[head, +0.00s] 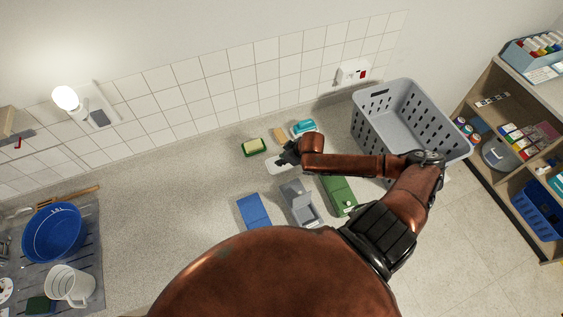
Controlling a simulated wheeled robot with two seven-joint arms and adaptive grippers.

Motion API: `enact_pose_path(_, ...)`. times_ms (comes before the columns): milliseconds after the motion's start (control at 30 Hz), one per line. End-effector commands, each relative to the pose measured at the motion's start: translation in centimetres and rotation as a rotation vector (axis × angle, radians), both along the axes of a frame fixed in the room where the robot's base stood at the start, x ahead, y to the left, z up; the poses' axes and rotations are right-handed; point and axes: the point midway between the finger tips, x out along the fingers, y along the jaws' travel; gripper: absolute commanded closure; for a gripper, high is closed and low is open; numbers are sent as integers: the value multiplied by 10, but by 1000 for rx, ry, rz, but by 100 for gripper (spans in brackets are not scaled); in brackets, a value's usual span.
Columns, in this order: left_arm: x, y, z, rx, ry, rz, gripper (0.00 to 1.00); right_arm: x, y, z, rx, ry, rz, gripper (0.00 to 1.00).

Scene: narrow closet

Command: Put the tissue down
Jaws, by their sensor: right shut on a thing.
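My right gripper (287,155) is in the middle of the counter area, at the end of my arm that comes in from the right. It is shut on a flat white piece, the tissue (276,165), which shows just left of and below the fingers. Part of the tissue is hidden by the gripper. I cannot tell whether the tissue touches the counter. My left gripper is not in view.
A green dish with a pale block (254,147), a small tan piece (279,134) and a teal item (303,127) lie behind the gripper. Blue (254,211), grey (300,203) and green (339,195) boxes stand in front. A grey basket (372,122) stands right. Counter (170,190) is clear leftward.

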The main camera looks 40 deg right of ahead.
Motion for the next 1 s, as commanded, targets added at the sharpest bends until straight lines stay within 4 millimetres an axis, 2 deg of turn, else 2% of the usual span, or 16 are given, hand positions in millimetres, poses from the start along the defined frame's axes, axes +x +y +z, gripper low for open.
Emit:
enact_pose_path(167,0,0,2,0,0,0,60,7,-5,-11,2,1,-1,87)
enact_pose_path(400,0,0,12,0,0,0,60,7,-5,-39,1,0,0,87)
enact_pose_path(800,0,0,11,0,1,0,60,6,-6,-46,0,1,0,87)
enact_pose_path(833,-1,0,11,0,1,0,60,7,-6,-45,0,1,0,79)
enact_pose_path(900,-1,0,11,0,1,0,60,6,-6,-45,0,1,0,74)
enact_pose_path(1000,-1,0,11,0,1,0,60,6,-6,-45,0,1,0,74)
